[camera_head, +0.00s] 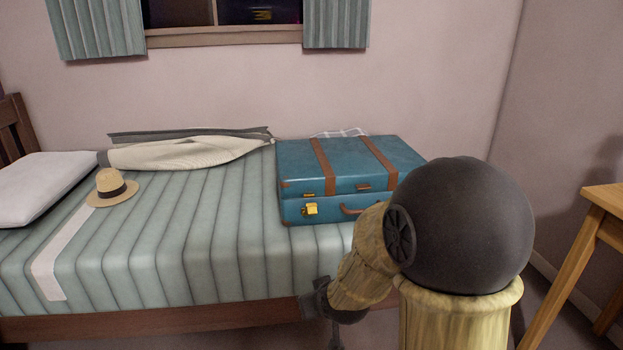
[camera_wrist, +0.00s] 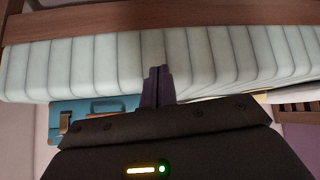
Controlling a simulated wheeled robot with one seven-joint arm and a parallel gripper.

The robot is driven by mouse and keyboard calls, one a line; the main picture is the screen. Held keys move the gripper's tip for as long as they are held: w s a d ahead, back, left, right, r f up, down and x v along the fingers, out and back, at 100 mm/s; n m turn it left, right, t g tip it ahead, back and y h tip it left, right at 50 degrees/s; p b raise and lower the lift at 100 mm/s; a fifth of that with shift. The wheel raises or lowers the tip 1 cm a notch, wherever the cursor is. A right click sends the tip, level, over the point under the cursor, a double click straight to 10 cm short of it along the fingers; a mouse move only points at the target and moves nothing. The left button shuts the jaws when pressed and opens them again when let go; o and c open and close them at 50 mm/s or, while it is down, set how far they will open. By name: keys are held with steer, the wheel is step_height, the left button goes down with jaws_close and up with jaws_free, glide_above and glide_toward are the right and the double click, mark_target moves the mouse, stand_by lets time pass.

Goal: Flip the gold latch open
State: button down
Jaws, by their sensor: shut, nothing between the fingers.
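A blue suitcase (camera_head: 345,163) with brown straps lies closed on the bed. The gold latch (camera_head: 311,209) is on its front face, left of a brown handle (camera_head: 352,210). A small gold piece (camera_head: 308,194) sits above the latch on the lid edge. The wrist view looks upside down; there the suitcase (camera_wrist: 105,108) and latch (camera_wrist: 64,123) show at lower left, partly hidden by my gripper body. My gripper (camera_wrist: 158,72) is shut and empty, in front of the bed's side and apart from the latch.
The striped bed (camera_head: 190,230) has a wooden side rail (camera_head: 150,325). A straw hat (camera_head: 111,187), a pillow (camera_head: 45,185) and a folded garment (camera_head: 190,152) lie left of the suitcase. A wooden table (camera_head: 605,197) stands at right. The bed's front middle is clear.

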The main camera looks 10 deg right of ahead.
steer(key=s+r+g+p, duration=0.3)
steer(key=s, duration=0.3)
steer(key=s+r+m+g+p, duration=0.1)
steer(key=s+r+g+p, duration=0.1)
steer(key=s, duration=0.5)
steer(key=shift+s+d+r+m+g+p, duration=0.2)
steer(key=shift+d+r+m+g+p, duration=0.15)
steer(key=shift+r, duration=0.2)
